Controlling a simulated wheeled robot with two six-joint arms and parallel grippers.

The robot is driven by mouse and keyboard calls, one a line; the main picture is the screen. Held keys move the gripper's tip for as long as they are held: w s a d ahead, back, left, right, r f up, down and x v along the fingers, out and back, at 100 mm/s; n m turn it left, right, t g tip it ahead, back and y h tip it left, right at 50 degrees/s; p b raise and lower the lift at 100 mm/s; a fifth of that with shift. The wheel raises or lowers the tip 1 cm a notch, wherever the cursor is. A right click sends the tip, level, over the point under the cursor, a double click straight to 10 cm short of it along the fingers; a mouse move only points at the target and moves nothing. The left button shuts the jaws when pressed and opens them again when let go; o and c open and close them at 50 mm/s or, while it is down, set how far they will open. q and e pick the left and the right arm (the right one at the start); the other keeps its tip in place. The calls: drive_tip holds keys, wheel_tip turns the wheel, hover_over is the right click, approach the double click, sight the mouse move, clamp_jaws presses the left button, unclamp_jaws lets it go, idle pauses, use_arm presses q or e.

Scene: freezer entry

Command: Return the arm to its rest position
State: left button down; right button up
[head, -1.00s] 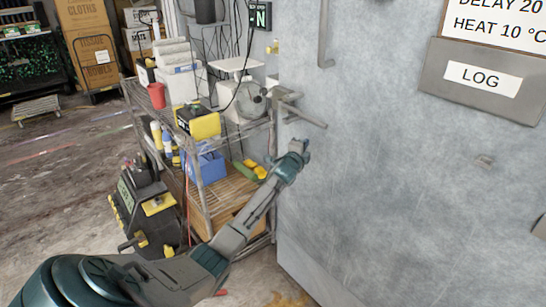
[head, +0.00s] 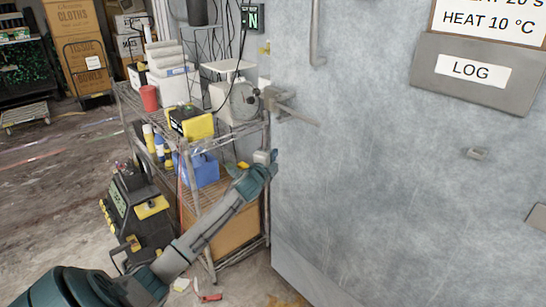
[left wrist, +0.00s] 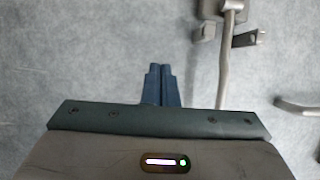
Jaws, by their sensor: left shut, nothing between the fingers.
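My left arm comes in from the lower left in the head view. Its gripper (head: 272,156) is in front of the wire shelf, close to the left edge of the grey freezer door (head: 400,180), below the door's lever handle (head: 295,108). In the left wrist view the left gripper's fingers (left wrist: 161,72) are together and empty, with the grey door surface behind them. The handle (left wrist: 228,55) shows to their upper right in that view, apart from the fingers. My right gripper is not in view.
A wire shelf (head: 212,140) with a red cup (head: 149,98), a yellow-black box (head: 190,122) and a blue bin (head: 200,168) stands beside the door. A dark machine (head: 138,205) is on the floor left of it. Open floor lies at left (head: 60,190).

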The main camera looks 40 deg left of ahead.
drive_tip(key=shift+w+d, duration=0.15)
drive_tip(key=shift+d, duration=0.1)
